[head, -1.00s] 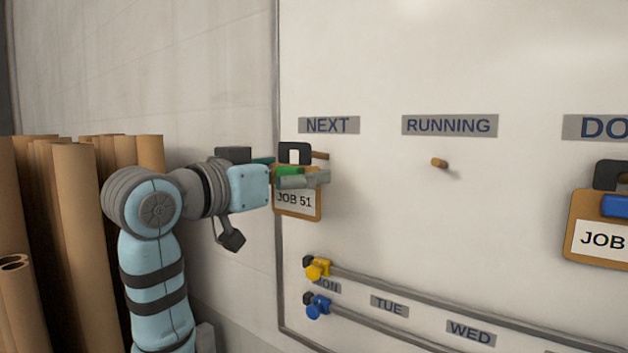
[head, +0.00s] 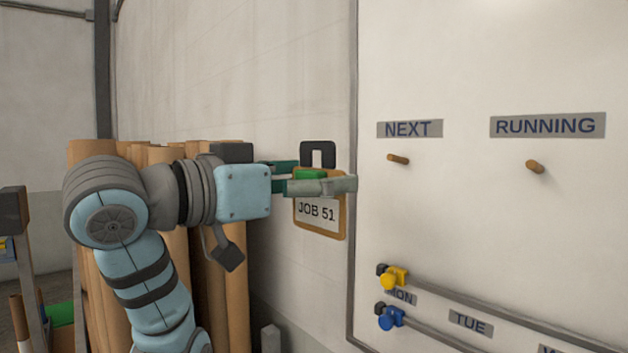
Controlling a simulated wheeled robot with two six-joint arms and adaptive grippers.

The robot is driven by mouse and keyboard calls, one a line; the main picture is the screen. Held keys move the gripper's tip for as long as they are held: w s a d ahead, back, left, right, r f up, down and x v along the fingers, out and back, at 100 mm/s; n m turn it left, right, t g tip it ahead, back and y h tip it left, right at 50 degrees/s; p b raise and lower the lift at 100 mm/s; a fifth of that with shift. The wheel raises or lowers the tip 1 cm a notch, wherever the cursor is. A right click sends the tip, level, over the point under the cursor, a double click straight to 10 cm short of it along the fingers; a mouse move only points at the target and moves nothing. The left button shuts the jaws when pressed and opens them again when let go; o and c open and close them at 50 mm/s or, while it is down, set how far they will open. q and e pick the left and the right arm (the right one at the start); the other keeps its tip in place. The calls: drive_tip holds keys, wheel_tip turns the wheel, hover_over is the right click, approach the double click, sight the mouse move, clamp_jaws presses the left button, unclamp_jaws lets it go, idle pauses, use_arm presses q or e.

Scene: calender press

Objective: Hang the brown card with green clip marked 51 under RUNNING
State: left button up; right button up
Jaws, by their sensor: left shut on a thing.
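The brown card (head: 320,232) reads JOB 51 and has a green clip (head: 311,174) with a black hanging loop (head: 318,153) on top. My left gripper (head: 322,183) is shut on it at the clip. The card hangs upright, left of the board's frame and clear of any peg. The RUNNING label (head: 546,125) is on the white board, with a bare wooden peg (head: 535,167) below it. The NEXT label (head: 409,129) has a bare peg (head: 398,159) below it. My right gripper is out of view.
The board's grey left frame (head: 353,200) stands just right of the card. Low on the board are rails with a yellow knob (head: 392,277) and a blue knob (head: 390,317), by day labels. Brown rolls (head: 237,285) stand behind my left arm. The board between the pegs is clear.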

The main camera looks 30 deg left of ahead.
sight(304, 173)
use_arm(q)
drive_tip(key=shift+r, duration=0.2)
drive_tip(key=shift+r+b+v, duration=0.15)
drive_tip(key=shift+b+v, duration=0.1)
drive_tip(key=shift+v, duration=0.9)
drive_tip(key=shift+r+b+v, duration=0.2)
drive_tip(key=shift+v, duration=0.9)
drive_tip(key=shift+s+a, duration=0.1)
drive_tip(key=shift+s, duration=0.2)
drive_tip(key=shift+b+v, duration=0.95)
drive_tip(key=shift+v, duration=1.75)
